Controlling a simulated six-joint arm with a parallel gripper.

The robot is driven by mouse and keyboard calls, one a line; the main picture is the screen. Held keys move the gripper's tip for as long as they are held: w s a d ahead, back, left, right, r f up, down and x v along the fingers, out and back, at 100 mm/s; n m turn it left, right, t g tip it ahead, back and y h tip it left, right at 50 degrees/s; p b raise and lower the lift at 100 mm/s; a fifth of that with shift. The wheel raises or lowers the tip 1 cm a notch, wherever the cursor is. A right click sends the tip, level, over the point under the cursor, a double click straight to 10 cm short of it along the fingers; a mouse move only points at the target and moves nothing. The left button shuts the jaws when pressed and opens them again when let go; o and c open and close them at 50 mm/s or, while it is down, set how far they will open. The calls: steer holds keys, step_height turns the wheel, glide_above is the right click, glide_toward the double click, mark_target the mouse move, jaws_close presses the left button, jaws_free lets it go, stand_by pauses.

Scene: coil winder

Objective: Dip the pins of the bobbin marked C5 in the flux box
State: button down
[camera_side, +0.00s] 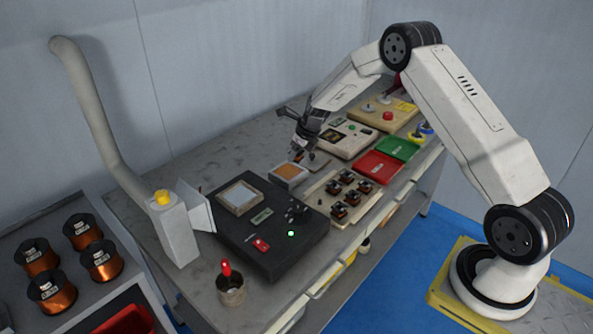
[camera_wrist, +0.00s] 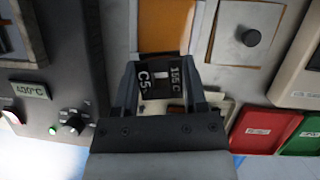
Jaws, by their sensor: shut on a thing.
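My gripper (camera_wrist: 160,82) is shut on a black bobbin marked C5 (camera_wrist: 150,81), with its label facing the wrist camera. In the side view my gripper (camera_side: 304,150) hangs over the bench, just above and behind the flux box (camera_side: 287,182), a small pale open box with an amber filling. In the wrist view the amber of the flux box (camera_wrist: 165,25) lies just beyond the bobbin, which hides part of it. The bobbin's pins are hidden, and I cannot tell how high they are above the flux.
A grey plate with a dark knob (camera_wrist: 245,36) lies beside the flux box. A black solder unit (camera_side: 262,250) reads 400°C, with a green light. A cream tray (camera_side: 318,200) holds several bobbins. Red (camera_side: 377,167) and green (camera_side: 398,148) bins stand right. A fume duct (camera_side: 180,238) stands left.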

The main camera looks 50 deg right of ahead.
mark_target(286, 171)
steer(key=shift+w+f+m+h, duration=0.2)
steer(key=shift+w+m+h, duration=0.2)
steer(key=shift+w+m, duration=1.05)
steer(key=shift+w+n, duration=0.25)
steer(key=shift+w, duration=0.05)
steer(key=shift+f, duration=0.2)
steer(key=shift+f, duration=2)
steer(key=shift+f, duration=0.9)
steer(key=shift+r, duration=0.15)
steer(key=shift+r, duration=2.65)
